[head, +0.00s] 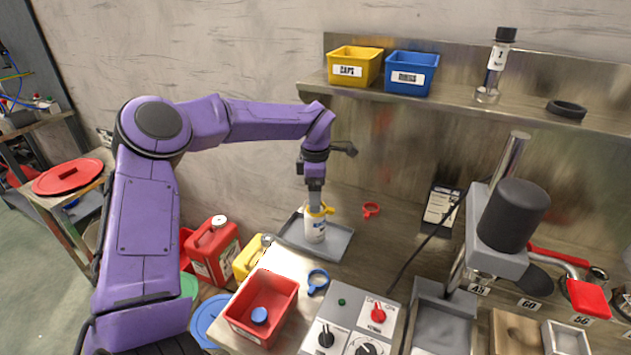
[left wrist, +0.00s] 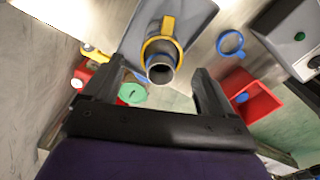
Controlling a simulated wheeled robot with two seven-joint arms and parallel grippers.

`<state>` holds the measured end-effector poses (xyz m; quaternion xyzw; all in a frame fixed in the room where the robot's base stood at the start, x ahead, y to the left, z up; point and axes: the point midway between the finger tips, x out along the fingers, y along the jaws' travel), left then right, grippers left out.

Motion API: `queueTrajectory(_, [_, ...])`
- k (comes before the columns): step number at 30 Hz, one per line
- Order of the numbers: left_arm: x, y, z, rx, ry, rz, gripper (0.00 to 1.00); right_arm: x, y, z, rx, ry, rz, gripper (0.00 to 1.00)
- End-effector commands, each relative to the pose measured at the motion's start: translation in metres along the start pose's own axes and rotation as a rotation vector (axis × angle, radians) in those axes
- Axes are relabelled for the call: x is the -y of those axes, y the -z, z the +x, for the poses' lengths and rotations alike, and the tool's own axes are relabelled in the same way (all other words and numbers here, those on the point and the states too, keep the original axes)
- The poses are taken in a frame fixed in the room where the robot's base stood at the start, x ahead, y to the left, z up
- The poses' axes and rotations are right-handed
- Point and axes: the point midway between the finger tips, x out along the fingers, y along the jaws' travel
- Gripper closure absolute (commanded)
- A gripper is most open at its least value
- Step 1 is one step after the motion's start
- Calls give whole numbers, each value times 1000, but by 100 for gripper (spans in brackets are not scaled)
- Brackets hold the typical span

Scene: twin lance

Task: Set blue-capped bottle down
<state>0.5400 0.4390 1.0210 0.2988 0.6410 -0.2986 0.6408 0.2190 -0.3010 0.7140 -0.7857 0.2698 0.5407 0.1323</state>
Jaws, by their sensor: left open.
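A white bottle (head: 315,230) with a label stands upright on a grey tray (head: 338,246). A yellow ring (head: 327,211) with a tab sits around its neck. A round blue piece (head: 259,315), possibly a cap, lies in the red bin (head: 240,324). My left gripper (head: 316,203) points down at the bottle's top. Its fingers (left wrist: 165,72) are open, one either side of the bottle, with visible gaps.
A blue ring (head: 318,281) lies near the red bin and a red ring (head: 371,210) behind the tray. A control box (head: 352,323) and a press (head: 500,240) stand to the right. Red (head: 212,252) and yellow (head: 250,258) jugs stand left of the tray. A shelf holds bins above.

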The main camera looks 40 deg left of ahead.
Motion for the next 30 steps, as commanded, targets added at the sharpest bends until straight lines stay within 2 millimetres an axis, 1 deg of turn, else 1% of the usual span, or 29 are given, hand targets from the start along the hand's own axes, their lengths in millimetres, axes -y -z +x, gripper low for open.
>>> queueTrajectory(1, [0,0,-12,3,-3,-2,14,0,-2,4,0,0,0,38])
queueTrajectory(3, [-1,0,-30,1,-4,-2,14,0,-2,5,0,0,0,38])
queueTrajectory(6, [0,0,-50,0,-2,0,14,0,-2,6,0,0,0,38])
queueTrajectory(10, [0,0,-64,0,0,0,14,0,-3,6,0,0,0,38])
queueTrajectory(14, [0,0,-68,-1,1,0,14,0,-3,6,0,0,0,38])
queueTrajectory(30, [0,0,-68,-1,1,0,14,0,-2,6,0,0,0,38])
